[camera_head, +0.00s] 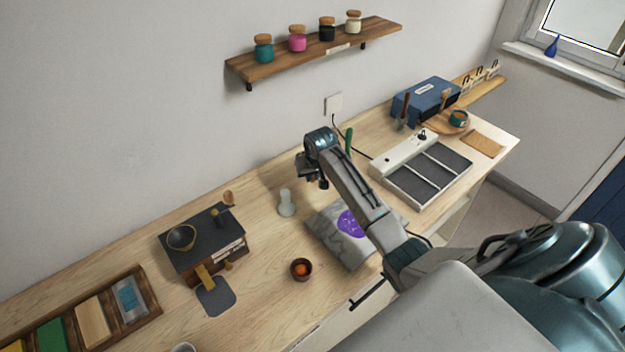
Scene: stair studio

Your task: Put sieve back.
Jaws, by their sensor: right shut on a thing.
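My right gripper (311,179) is shut above the table, right of and beyond the pale bottle. What it holds is mostly hidden by the gripper, and I cannot make out what it is. A dark round bowl-like thing with a gold rim (181,238) lies on the dark top of a wooden box stand (200,262) with a pale label. It may be the sieve, but its mesh is too small to tell. The right gripper is well apart from it, to its upper right. My left gripper is not in view.
A grey scraper (216,297) leans at the stand's front. A small bowl with orange contents (301,269), a pale bottle (286,203) and a grey bag (340,240) stand near the arm. A divided tray (420,172) is at right. A shelf (315,50) holds jars.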

